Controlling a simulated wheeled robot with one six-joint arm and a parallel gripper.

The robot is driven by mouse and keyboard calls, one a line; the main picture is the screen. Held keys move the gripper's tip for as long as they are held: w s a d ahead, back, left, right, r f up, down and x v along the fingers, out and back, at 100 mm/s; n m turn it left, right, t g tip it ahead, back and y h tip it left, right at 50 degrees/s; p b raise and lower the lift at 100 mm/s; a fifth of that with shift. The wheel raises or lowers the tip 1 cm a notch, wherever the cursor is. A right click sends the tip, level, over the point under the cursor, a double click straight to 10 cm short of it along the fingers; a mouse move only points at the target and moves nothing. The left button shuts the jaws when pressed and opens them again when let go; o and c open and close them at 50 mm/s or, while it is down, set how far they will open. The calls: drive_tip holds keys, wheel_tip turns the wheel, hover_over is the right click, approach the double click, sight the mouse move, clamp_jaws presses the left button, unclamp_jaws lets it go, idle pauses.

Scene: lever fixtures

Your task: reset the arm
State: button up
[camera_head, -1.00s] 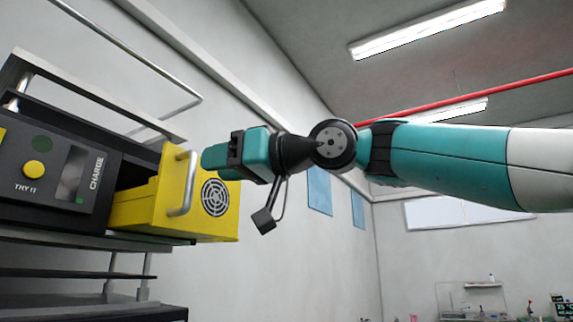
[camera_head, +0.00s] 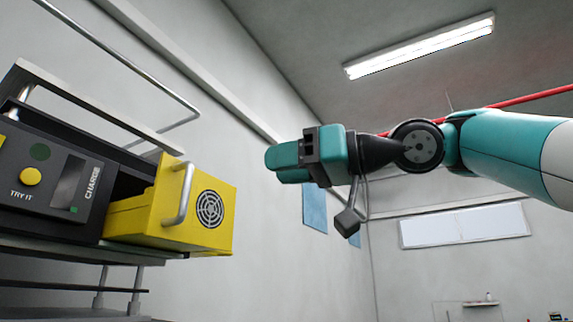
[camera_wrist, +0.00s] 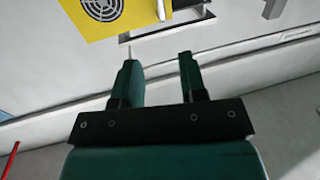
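My arm (camera_head: 505,145) reaches in from the right of the head view, teal with dark joints. My gripper (camera_head: 272,165) is in mid-air, to the right of the yellow drawer box and apart from it. In the wrist view my gripper (camera_wrist: 160,65) shows two teal fingers spread apart with nothing between them. The yellow box (camera_head: 165,215) sticks out of the black unit and has a silver handle (camera_head: 182,195) and a round vent. The box also shows at the top of the wrist view (camera_wrist: 85,20).
The black unit (camera_head: 95,215) labelled CHARGE stands on a shelf at the left, with a yellow button (camera_head: 30,177). Metal rails (camera_head: 125,55) run above it. A pale wall is behind. The space around my gripper looks clear.

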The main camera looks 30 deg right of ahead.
idle(0.5)
drive_tip(key=w+a+f+m+g+h, duration=0.2)
drive_tip(key=a+f+g, duration=0.1)
drive_tip(key=f, duration=1)
drive_tip(key=w+a+f+m+g+h, duration=0.1)
drive_tip(key=a+f+g+h, duration=0.15)
drive_tip(key=f, duration=1.15)
drive_tip(key=s+f+g+h, duration=0.1)
drive_tip(key=s+f+g, duration=0.3)
drive_tip(key=s+f, duration=0.3)
drive_tip(key=s+f+n+g+h, duration=0.1)
drive_tip(key=s+f+g+h, duration=0.1)
drive_tip(key=s+f, duration=0.6)
wheel_tip(320, 180, down, 6)
drive_tip(key=shift+d+f+g, duration=0.1)
drive_tip(key=shift+d+g, duration=0.2)
drive_tip(key=shift+g, duration=0.55)
